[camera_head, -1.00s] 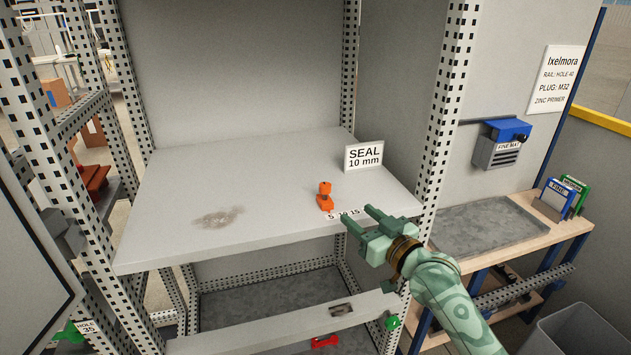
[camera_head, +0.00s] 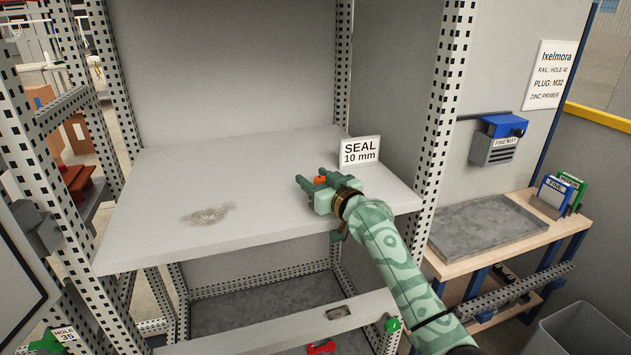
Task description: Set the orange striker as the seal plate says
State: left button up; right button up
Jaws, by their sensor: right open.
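The seal plate (camera_head: 360,151) stands upright at the back right of the grey shelf (camera_head: 160,220) and reads "SEAL 10 mm". The orange striker (camera_head: 320,180) is mostly hidden by my right gripper (camera_head: 303,181); only a small orange part shows between or behind the fingers. My right gripper is open, with its fingers pointing left over the shelf at the striker. I cannot tell whether it touches the striker. The 5, 10, 15 scale marks are hidden behind the gripper and arm. My left gripper is not in view.
Perforated posts stand at the shelf's left and right, the right one (camera_head: 440,130) close to my arm. A lower rail (camera_head: 290,325) with a green knob (camera_head: 392,325) runs beneath. A workbench (camera_head: 490,225) is at the right. The shelf's left half is clear apart from a stain (camera_head: 207,215).

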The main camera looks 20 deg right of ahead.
grip_shut()
jog(key=shift+d+f+b, duration=0.1)
jog(key=shift+d+b, duration=0.25)
jog(key=shift+d, duration=1.2)
grip_release()
jog(key=p+v, duration=0.5)
jog(key=v, duration=1.1)
